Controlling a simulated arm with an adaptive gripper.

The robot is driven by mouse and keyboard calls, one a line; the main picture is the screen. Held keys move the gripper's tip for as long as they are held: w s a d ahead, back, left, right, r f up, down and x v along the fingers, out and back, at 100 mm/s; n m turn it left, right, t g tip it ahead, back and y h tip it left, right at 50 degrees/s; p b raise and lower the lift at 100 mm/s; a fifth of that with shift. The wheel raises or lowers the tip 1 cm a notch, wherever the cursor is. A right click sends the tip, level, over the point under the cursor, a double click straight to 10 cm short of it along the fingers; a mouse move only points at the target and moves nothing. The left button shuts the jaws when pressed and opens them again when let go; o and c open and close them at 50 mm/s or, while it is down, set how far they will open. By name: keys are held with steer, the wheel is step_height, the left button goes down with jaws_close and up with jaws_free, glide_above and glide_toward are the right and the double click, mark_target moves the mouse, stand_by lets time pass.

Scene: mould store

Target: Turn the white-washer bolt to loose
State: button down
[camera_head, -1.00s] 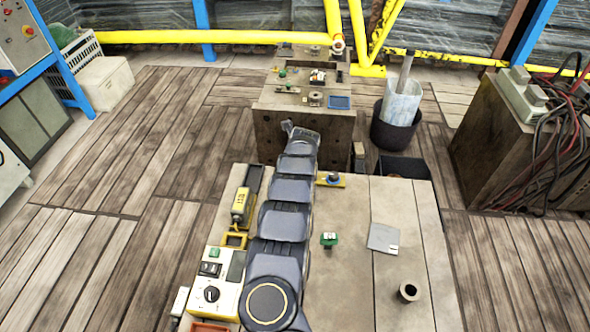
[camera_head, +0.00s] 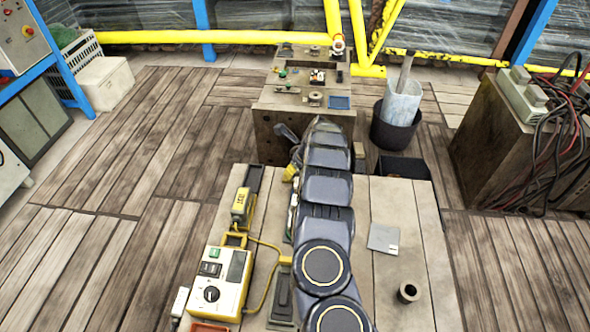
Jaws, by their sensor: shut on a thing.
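My arm reaches from the lower right of the near bench (camera_head: 400,200) up to the edge of the far bench (camera_head: 300,125). Its far end bends down to the left there. I cannot pick out the white-washer bolt. A small yellow piece (camera_head: 290,172) shows beside the arm at the near bench's far edge, too small to name. A narrow pale and green strip (camera_head: 292,213) shows along the arm's left side, partly covered.
A control box with a black knob (camera_head: 220,283) and a yellow device (camera_head: 241,205) sit on the near bench's left. Small parts cover the far bench.

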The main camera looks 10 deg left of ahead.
steer(key=n+g, duration=0.1)
steer(key=n, duration=0.3)
steer(key=shift+w+d+n+y, duration=0.1)
steer(key=shift+n+y, duration=0.2)
steer(key=shift+y, duration=0.1)
steer(key=shift+f+n+g, duration=0.15)
steer(key=shift+n+g, duration=0.85)
steer(key=shift+n, duration=0.8)
steer(key=c, duration=0.7)
jaws_free()
steer(key=shift+r, duration=0.4)
steer(key=d, duration=1.2)
steer(key=shift+w+d+r, duration=0.15)
steer(key=shift+w+r, duration=0.05)
steer(key=shift+w, duration=0.1)
